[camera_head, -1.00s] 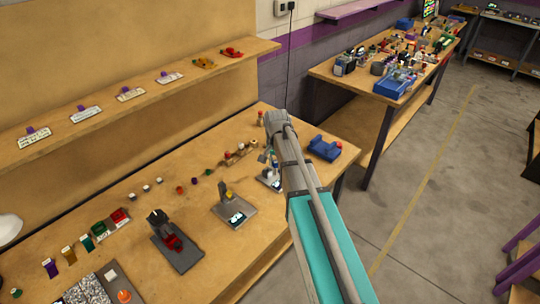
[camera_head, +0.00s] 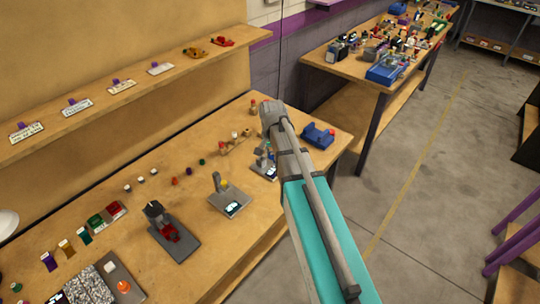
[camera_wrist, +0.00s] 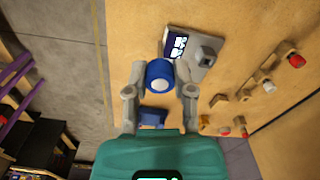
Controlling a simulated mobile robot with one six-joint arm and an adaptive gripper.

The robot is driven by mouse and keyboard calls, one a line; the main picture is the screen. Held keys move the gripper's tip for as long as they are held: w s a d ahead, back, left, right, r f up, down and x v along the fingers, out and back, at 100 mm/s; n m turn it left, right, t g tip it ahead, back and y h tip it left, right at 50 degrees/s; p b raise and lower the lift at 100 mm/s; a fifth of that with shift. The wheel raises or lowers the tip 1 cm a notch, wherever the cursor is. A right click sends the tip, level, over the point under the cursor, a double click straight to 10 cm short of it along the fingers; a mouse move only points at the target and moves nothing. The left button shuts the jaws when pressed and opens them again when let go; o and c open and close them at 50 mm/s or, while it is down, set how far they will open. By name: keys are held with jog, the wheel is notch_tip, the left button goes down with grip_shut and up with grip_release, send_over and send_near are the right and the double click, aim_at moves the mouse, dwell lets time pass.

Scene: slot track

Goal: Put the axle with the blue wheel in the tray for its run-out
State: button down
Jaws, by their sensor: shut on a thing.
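My gripper (camera_wrist: 160,70) is shut on the axle with the blue wheel (camera_wrist: 158,74), seen in the wrist view with its pale end facing the camera. The wheel is between the two grey fingers, above the bench. In the head view my arm hides the fingers and the wheel. A grey gauge stand with a small display (camera_wrist: 190,52) is on the bench just beyond the wheel in the wrist view; it also shows beside my arm in the head view (camera_head: 264,164). Several pale labelled pieces with purple tabs, such as one (camera_head: 76,106), sit on the shelf. Their writing is unreadable.
A blue cradle (camera_head: 318,135) stands near the bench's right end. Wooden racks (camera_head: 236,143) with small coloured parts lie behind my arm. Two more grey stands (camera_head: 230,198) (camera_head: 172,232) are to the left. A cluttered second bench (camera_head: 386,72) is at the back right.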

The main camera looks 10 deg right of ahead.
aim_at(272, 154)
jog(key=shift+r+p, duration=0.45)
jog(key=shift+r, duration=0.05)
jog(key=shift+r+p, duration=2)
jog(key=shift+p, duration=0.05)
jog(key=shift+f+b, duration=1.2)
jog(key=shift+a+r, duration=0.1)
